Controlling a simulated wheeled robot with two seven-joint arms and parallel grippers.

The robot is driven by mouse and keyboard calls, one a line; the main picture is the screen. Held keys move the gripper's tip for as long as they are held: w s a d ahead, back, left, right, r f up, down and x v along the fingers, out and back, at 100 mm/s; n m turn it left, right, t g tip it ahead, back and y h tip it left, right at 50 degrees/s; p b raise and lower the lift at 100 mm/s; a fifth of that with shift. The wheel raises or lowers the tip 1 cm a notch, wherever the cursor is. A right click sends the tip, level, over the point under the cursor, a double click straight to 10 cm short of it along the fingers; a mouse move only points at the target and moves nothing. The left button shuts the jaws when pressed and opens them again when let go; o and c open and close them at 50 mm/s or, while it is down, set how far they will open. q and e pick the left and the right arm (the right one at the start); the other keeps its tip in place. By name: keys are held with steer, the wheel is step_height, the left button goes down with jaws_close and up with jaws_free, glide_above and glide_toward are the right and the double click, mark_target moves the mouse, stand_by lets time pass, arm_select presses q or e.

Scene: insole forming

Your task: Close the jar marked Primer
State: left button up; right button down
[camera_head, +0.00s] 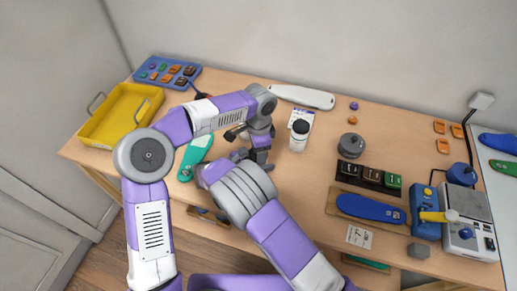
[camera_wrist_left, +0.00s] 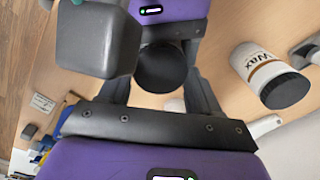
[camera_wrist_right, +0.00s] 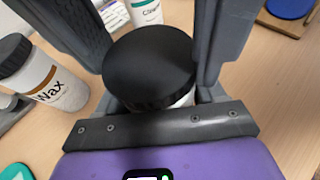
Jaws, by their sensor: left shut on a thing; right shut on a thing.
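A jar with a black lid (camera_wrist_right: 150,65) is between my two grippers; a sliver of its white body (camera_wrist_right: 186,98) shows under the lid in the right wrist view. The lid also shows as a dark disc in the left wrist view (camera_wrist_left: 162,68). The jar's label is hidden. My left gripper (camera_head: 260,155) and right gripper (camera_head: 238,156) meet over the table in the head view, both shut on this jar. I cannot tell which grips the lid and which the body, or whether the lid is fully seated.
A Wax jar (camera_wrist_right: 45,80) with a black lid stands close by. A second white jar (camera_head: 298,138), partly labelled "Clea" in the right wrist view (camera_wrist_right: 146,10), stands to the right. A yellow tray (camera_head: 100,127) and teal insole (camera_head: 194,155) are left.

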arm_select(q)
steer(key=o, duration=1.2)
steer(key=shift+r, duration=0.15)
step_height(320, 180, up, 4)
steer(key=shift+r, duration=0.15)
steer(key=shift+c, duration=0.6)
steer(key=r+n, duration=0.1)
steer(key=n, duration=0.2)
steer(key=shift+d+r, duration=0.1)
steer(key=shift+r, duration=0.25)
steer(key=shift+r+n, duration=0.45)
steer(key=shift+n, duration=0.55)
steer(key=shift+r+n, duration=0.4)
steer(key=shift+n, duration=0.6)
